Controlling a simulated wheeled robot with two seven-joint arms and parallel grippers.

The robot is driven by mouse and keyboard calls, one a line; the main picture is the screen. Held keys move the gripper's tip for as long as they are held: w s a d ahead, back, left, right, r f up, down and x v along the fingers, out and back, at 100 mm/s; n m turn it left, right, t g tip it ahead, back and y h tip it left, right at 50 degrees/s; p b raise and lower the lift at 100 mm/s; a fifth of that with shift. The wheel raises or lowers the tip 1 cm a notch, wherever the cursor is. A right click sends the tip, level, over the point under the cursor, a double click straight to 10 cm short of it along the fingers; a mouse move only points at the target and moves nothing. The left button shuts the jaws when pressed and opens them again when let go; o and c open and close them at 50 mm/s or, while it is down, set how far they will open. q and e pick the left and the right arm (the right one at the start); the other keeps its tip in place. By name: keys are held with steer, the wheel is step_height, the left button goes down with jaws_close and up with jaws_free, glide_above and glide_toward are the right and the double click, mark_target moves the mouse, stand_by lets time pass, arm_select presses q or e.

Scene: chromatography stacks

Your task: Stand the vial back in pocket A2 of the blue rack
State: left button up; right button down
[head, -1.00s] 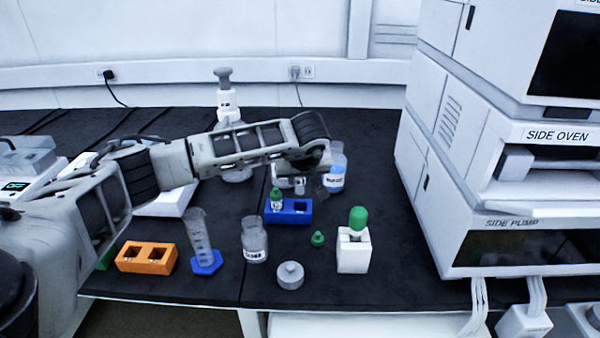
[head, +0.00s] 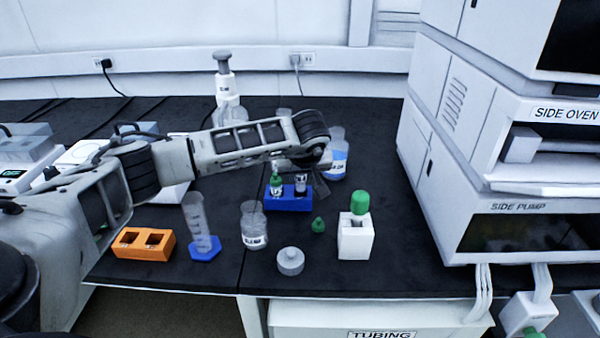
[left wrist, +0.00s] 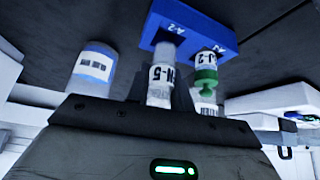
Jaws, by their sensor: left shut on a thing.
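The blue rack (head: 288,204) stands on the black bench; it also shows at the top of the left wrist view (left wrist: 200,22), with an A-2 label beside one pocket. My left gripper (head: 310,170) is over the rack's right side, shut on a clear vial (head: 300,187). In the left wrist view the vial (left wrist: 161,88) has a label ending in 5 and lines up with pocket A2, its far end at the opening. I cannot tell how deep it sits. A green-capped vial (head: 276,184) stands in the other pocket. My right gripper is not in view.
In front are a clear jar (head: 254,228), a grey cap (head: 290,261), a green cap (head: 318,225) and a white holder (head: 355,238). An orange rack (head: 144,243) and a cylinder (head: 199,225) stand left.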

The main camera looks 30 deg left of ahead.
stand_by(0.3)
arm_select(q)
steer(key=shift+f, duration=0.1)
steer(key=shift+f, duration=0.15)
steer(key=shift+f+b, duration=0.75)
steer(key=shift+f, duration=0.1)
steer(key=shift+s+f, duration=0.1)
